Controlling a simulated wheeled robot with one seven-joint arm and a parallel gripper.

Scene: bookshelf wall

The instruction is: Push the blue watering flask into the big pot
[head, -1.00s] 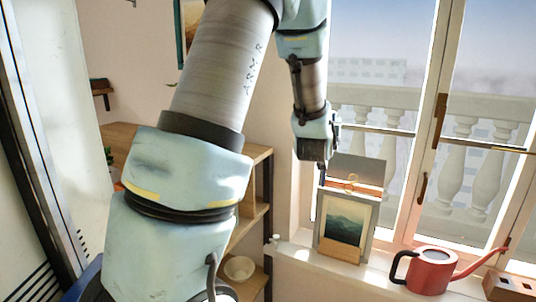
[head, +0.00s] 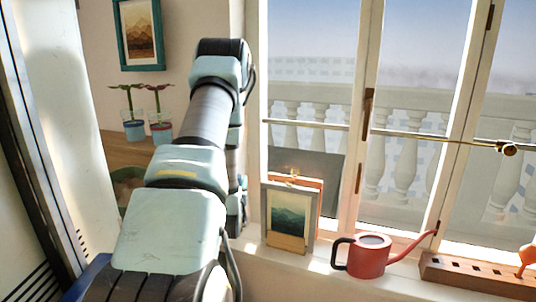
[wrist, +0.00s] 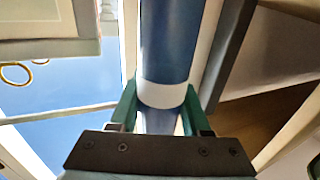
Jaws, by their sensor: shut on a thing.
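In the wrist view, the blue watering flask (wrist: 171,40), a blue cylinder with a white band, lies between the green fingers of my gripper (wrist: 161,104). The fingers are shut on it near the white band. The flask's far end runs out of the top of the picture. In the head view my arm hides the flask and the fingers. A round green-rimmed thing with brown inside (head: 124,181), perhaps the big pot, stands at the left, partly hidden behind my arm.
Framed pictures (head: 288,223), a red watering can (head: 367,258) and a slotted wooden block (head: 470,273) line the windowsill. A picture (head: 140,33) hangs on the wall.

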